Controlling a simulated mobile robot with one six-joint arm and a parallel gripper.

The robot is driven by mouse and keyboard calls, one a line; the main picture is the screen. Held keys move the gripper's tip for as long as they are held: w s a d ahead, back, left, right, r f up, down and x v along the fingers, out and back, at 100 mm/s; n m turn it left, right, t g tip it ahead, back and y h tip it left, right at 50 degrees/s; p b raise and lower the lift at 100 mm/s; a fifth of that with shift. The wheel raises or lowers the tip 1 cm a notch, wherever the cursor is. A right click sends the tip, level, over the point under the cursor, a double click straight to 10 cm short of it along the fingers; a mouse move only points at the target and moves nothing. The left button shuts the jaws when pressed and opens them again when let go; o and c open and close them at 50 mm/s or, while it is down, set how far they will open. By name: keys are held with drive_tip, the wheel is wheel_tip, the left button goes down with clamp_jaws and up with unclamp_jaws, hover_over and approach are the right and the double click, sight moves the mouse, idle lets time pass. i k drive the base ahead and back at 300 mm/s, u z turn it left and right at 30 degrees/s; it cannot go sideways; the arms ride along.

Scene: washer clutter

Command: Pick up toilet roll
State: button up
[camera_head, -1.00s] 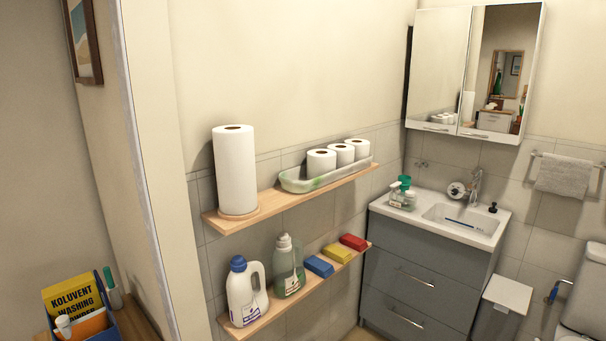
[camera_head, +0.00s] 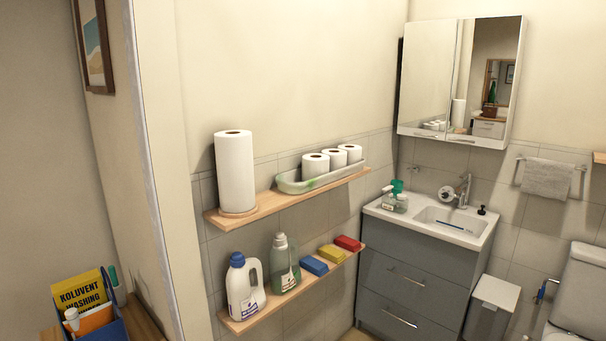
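Three white toilet rolls stand upright in a row in a pale tray (camera_head: 290,188) on the upper wooden shelf. The nearest toilet roll (camera_head: 315,164) is at the left, the middle toilet roll (camera_head: 335,160) is beside it, and the farthest toilet roll (camera_head: 351,153) is at the right. The tray wall hides their lower parts. My gripper is not in view.
A tall paper towel roll (camera_head: 235,172) stands left of the tray on the upper shelf (camera_head: 268,206). The lower shelf (camera_head: 273,304) holds a white bottle (camera_head: 243,290), a green bottle (camera_head: 285,262) and colored boxes (camera_head: 314,265). A sink cabinet (camera_head: 410,285) stands to the right.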

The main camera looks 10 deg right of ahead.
sight(313, 165)
drive_tip(key=z, duration=0.1)
drive_tip(key=i, duration=0.95)
drive_tip(key=k, duration=0.2)
drive_tip(key=u, duration=3)
